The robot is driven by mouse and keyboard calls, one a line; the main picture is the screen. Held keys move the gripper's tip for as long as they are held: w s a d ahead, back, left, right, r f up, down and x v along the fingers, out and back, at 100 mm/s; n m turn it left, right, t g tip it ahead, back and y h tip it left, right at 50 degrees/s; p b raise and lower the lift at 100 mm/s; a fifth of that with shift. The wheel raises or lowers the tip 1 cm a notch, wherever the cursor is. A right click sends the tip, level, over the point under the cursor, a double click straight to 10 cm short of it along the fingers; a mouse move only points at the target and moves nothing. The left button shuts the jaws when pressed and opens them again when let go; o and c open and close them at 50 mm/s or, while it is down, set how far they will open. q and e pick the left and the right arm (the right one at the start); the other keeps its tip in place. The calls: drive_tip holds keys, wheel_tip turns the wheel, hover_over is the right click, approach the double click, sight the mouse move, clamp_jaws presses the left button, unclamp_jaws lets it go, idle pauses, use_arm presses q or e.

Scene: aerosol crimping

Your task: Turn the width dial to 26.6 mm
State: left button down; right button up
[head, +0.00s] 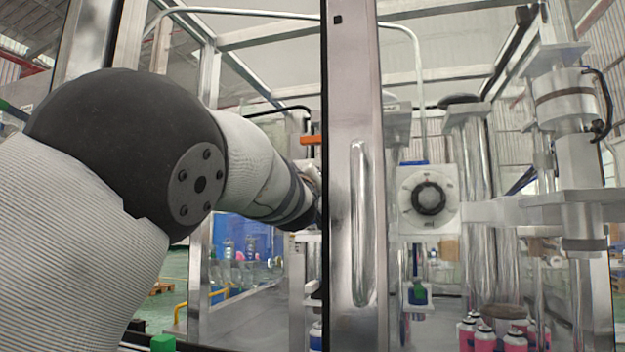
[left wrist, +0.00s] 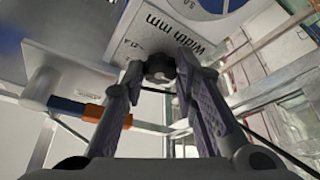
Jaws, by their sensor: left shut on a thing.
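In the left wrist view, my left gripper (left wrist: 160,68) is shut on a small dark knob, the width dial (left wrist: 160,72), with one purple-grey finger on each side. The dial sits on a pale plate (left wrist: 212,38) printed "width mm" with scale figures, partly cut off by the frame. The fingers hide much of the dial, and I cannot read its setting. In the head view, my left arm reaches in from the left, and its gripper and the held dial are hidden behind the metal post. My right gripper is in neither view.
In the head view, a wide metal post (head: 352,100) stands in front of the left arm's end. Another dark dial (head: 430,198) on a white plate is right of it. Several red-and-white cans (head: 485,338) stand lower right. An orange handle (left wrist: 75,108) is beside the left finger.

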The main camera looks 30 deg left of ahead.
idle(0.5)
use_arm(q)
drive_tip(key=c, duration=1.3)
unclamp_jaws()
